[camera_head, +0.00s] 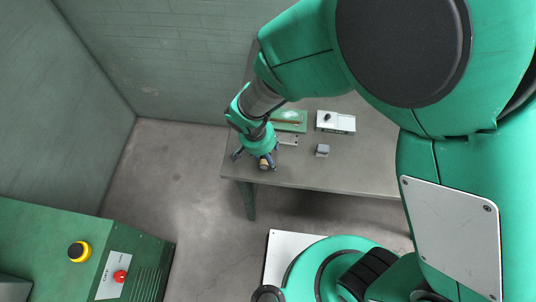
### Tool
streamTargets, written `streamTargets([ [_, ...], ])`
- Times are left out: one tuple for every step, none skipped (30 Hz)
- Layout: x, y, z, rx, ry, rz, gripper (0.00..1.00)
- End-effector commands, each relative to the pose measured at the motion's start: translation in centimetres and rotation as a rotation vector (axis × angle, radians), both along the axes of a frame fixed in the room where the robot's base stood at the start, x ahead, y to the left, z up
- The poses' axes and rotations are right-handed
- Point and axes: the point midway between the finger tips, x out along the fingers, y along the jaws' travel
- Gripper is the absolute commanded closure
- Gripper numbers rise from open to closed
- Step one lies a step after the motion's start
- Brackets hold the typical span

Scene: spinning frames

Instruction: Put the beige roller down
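My gripper (263,162) points down at the left front corner of the grey table (350,178). Its dark fingers are around a small beige roller (264,166), which shows at the fingertips. The gripper looks shut on the roller, though the fingers are small in this view and partly hide it. I cannot tell whether the roller touches the tabletop.
On the table are a green tray (298,127) behind my gripper, a white box with a black knob (336,122) and a small grey block (322,151). The table's front right is bare. A green cabinet (140,255) with buttons stands at lower left.

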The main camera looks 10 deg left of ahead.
Motion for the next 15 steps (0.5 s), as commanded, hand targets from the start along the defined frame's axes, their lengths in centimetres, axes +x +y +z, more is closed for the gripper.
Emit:
streamTargets([
  [0.0,0.2,0.6,0.002,-0.002,0.000,0.44],
  [0.0,0.2,0.9,0.002,-0.002,0.000,0.44],
  [0.0,0.3,1.3,0.003,-0.002,0.000,0.44],
  [-0.1,0.4,1.7,0.003,-0.003,0.000,0.44],
  [-0.1,0.4,2.1,0.003,-0.003,0.000,0.44],
  [-0.2,0.5,2.6,0.002,-0.002,0.000,0.44],
  [-0.2,0.6,3.1,0.002,-0.003,0.001,0.44],
  [-0.2,0.7,3.5,0.002,-0.003,0.001,0.44],
  [-0.3,0.8,4.2,0.003,-0.003,0.001,0.44],
  [-0.4,0.9,4.7,0.003,-0.003,0.001,0.44],
  [-0.4,1.0,5.3,0.003,-0.003,0.001,0.44],
  [-0.5,1.2,5.9,0.003,-0.003,0.001,0.44],
  [-0.6,1.2,6.4,0.002,-0.002,0.001,0.44],
  [-0.6,1.3,6.9,0.002,-0.002,0.001,0.44],
  [-0.6,1.5,7.6,0.003,-0.003,0.001,0.44],
])
